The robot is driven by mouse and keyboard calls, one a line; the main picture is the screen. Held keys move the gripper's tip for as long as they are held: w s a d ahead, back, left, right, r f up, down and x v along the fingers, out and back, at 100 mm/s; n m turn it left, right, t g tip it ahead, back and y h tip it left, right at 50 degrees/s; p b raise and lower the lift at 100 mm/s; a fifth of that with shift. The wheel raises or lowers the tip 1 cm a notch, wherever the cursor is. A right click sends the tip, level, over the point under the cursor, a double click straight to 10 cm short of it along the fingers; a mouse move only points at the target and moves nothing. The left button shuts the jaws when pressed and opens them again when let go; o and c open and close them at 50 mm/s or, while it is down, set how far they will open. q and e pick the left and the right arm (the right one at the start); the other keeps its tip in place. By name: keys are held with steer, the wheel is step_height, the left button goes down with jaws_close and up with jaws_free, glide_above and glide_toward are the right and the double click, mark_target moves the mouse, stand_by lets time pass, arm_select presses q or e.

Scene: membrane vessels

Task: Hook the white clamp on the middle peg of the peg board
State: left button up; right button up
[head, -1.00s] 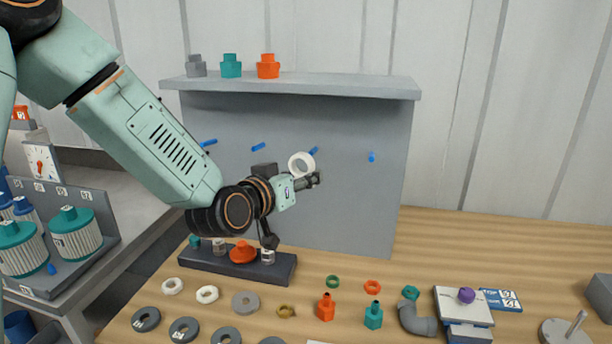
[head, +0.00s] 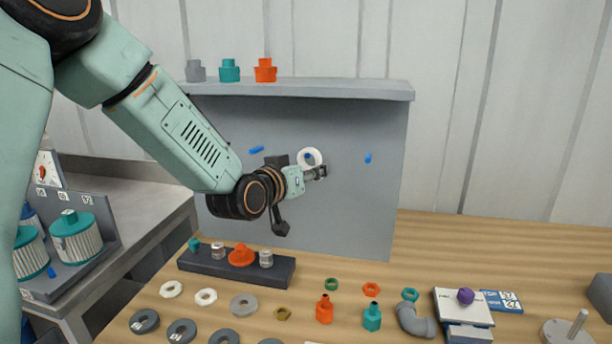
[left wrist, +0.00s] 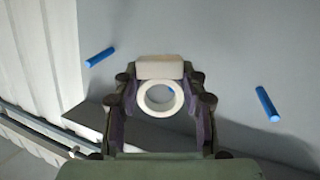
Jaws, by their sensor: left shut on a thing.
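The white clamp (head: 310,149) is a ring in front of the grey peg board (head: 350,215). My left gripper (head: 318,172) is shut on it, just below and right of the ring. In the left wrist view the ring (left wrist: 144,97) sits between the fingers of the left gripper (left wrist: 160,78). A bit of a blue peg (head: 309,156) shows through the ring's hole; I cannot tell whether the peg passes into it. Another blue peg (head: 257,149) is to the left and one (head: 368,158) to the right. My arm may hide further pegs. My right gripper is out of view.
A shelf (head: 310,89) with several coloured fittings overhangs the board. Below stands a dark rack (head: 215,263) with an orange part (head: 241,256).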

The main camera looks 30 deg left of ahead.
arm_select(q)
steer(key=shift+w+a+f, duration=0.25)
steer(key=shift+w+a, duration=0.5)
steer(key=shift+w+d+r+b, duration=0.1)
steer(key=shift+w+d+b, duration=0.15)
steer(key=shift+w+b, duration=0.35)
steer(key=shift+w+a+f, duration=0.15)
steer(key=shift+w+f, duration=0.15)
steer(key=shift+w, duration=0.2)
steer(key=shift+w+a+f, duration=0.15)
steer(key=shift+w+f, duration=0.1)
steer(key=shift+w, duration=0.25)
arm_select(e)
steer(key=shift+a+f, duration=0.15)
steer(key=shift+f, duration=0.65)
arm_select(q)
steer(key=shift+a, duration=0.2)
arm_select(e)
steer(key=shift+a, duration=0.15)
arm_select(q)
steer(key=shift+d, duration=0.15)
